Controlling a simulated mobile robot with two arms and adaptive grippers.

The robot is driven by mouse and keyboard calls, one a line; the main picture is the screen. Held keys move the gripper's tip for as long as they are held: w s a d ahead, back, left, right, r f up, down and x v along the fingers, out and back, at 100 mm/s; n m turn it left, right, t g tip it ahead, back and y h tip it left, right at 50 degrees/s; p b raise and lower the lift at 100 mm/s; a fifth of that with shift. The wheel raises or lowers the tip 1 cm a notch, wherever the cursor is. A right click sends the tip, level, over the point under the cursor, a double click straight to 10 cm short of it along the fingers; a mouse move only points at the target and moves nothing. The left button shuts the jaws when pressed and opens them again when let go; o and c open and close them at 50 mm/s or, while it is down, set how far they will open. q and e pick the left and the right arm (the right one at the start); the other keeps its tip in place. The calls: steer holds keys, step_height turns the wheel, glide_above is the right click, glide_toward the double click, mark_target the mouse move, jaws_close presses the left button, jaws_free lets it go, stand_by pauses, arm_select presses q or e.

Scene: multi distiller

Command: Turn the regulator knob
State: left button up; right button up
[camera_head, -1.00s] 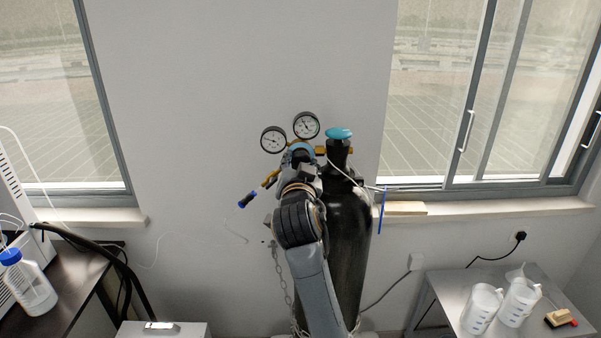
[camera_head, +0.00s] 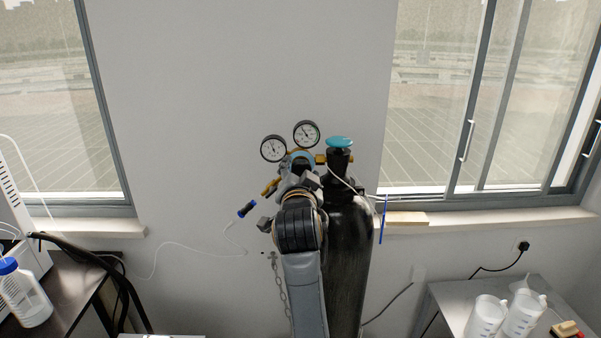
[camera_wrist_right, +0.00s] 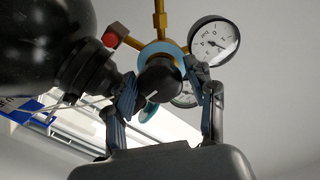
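The regulator has two round gauges (camera_head: 305,133) and a blue ring around its body (camera_head: 300,157), beside the black gas cylinder (camera_head: 347,250). In the right wrist view, the black regulator knob (camera_wrist_right: 158,80) with a white mark faces the camera in front of the blue ring. My right gripper (camera_wrist_right: 160,74) has its fingers apart, one on each side of the knob. The fingertips are close to its rim; I cannot tell whether they touch it. In the head view, my right gripper (camera_head: 297,178) covers the knob. My left gripper is not in view.
The cylinder has a turquoise top handwheel (camera_head: 339,142). A white tube and a blue-handled piece (camera_head: 246,208) are left of the regulator. A chain (camera_head: 279,285) hangs beside the cylinder. Plastic jugs (camera_head: 487,316) stand on the right table. The wall left of the gauges is clear.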

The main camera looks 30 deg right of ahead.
mark_target(300, 162)
step_height(300, 162, up, 10)
stand_by(0.7)
